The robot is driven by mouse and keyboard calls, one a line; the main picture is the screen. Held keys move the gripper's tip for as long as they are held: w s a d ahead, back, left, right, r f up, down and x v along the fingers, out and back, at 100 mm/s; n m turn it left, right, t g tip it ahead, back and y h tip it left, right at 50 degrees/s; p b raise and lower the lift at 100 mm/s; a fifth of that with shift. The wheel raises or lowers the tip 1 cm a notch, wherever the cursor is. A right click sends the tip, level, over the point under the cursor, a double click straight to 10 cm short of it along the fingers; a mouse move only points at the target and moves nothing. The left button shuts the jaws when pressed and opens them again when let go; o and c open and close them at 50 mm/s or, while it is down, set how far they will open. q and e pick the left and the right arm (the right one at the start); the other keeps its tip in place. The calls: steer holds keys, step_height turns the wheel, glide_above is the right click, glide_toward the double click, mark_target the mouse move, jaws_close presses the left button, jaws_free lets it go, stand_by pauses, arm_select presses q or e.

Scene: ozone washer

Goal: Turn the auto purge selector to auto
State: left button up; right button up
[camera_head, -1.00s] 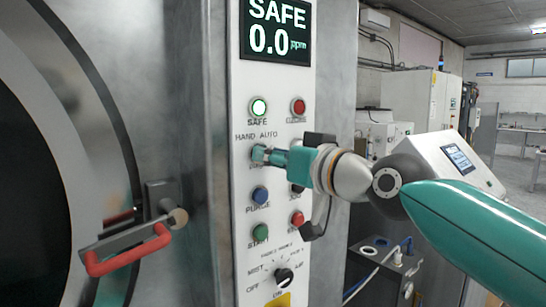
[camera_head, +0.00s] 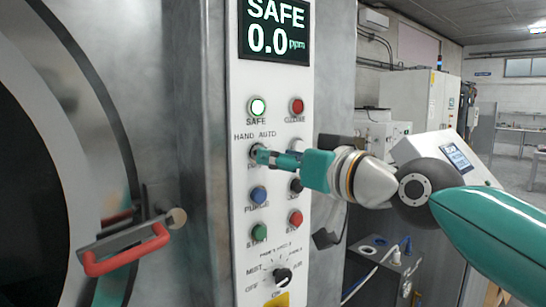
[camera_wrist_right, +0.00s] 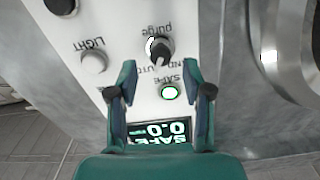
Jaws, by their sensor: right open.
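The auto purge selector (camera_head: 256,151) is a dark knob below the HAND AUTO lettering on the white panel. In the head view it is partly hidden by my right gripper (camera_head: 272,157), which points left at it. In the right wrist view the selector (camera_wrist_right: 159,49) shows upside down, with a pale streak on its side. It lies just beyond the tips of my open right gripper (camera_wrist_right: 160,68), roughly centred between the fingers. Contact cannot be told. The exact pointer direction is unclear. My left gripper is not in view.
A red door handle (camera_head: 125,255) juts out at left. A dark unit with hoses (camera_head: 382,262) stands at lower right.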

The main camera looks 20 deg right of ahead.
steer(key=v, duration=0.9)
